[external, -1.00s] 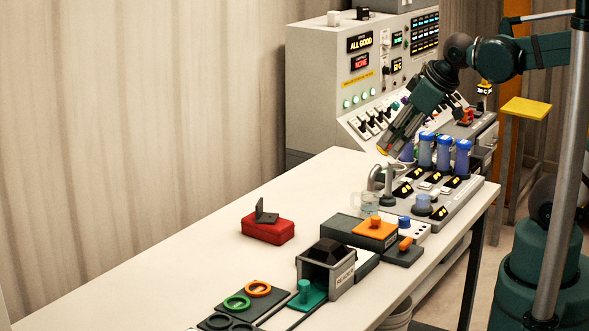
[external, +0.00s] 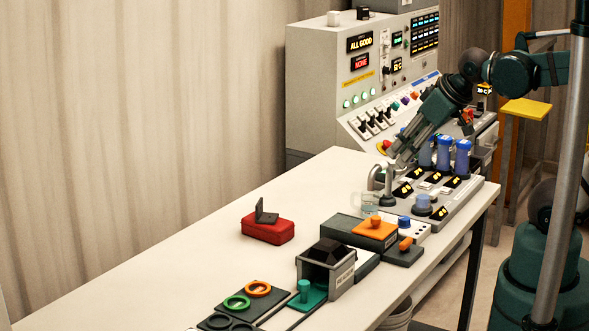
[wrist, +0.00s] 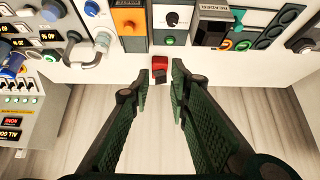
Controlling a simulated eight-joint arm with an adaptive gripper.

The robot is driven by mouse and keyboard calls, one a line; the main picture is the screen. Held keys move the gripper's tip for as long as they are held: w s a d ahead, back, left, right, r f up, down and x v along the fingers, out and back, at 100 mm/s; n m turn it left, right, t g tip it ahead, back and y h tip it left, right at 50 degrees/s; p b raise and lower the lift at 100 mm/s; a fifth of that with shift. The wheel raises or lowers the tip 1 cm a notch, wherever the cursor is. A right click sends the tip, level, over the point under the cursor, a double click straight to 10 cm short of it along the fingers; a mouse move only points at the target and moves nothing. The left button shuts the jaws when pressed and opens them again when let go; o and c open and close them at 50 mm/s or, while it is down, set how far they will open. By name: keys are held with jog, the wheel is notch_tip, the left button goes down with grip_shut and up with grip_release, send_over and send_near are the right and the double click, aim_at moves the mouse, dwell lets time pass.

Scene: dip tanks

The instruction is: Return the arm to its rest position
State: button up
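My gripper (external: 396,157) hangs at the end of my arm, in front of the control panel and just left of the blue-capped tubes (external: 442,153) in the external view. In the wrist view my gripper (wrist: 161,70) has its two green fingers apart, with a gap between the tips and nothing held. The red box (wrist: 160,64) shows through this gap, well beyond the fingertips. In the external view the red box (external: 267,229) sits on the table with its dark lid flap raised. Part of the tube station is hidden behind my gripper.
The control panel (external: 321,98) stands at the back, its displays reading ALL GOOD and NONE. A curved faucet (external: 374,178) stands close below my gripper. The table's left side is clear.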

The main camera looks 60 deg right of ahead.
jog(key=shift+f+b, duration=2.1)
jog(key=shift+f, duration=0.35)
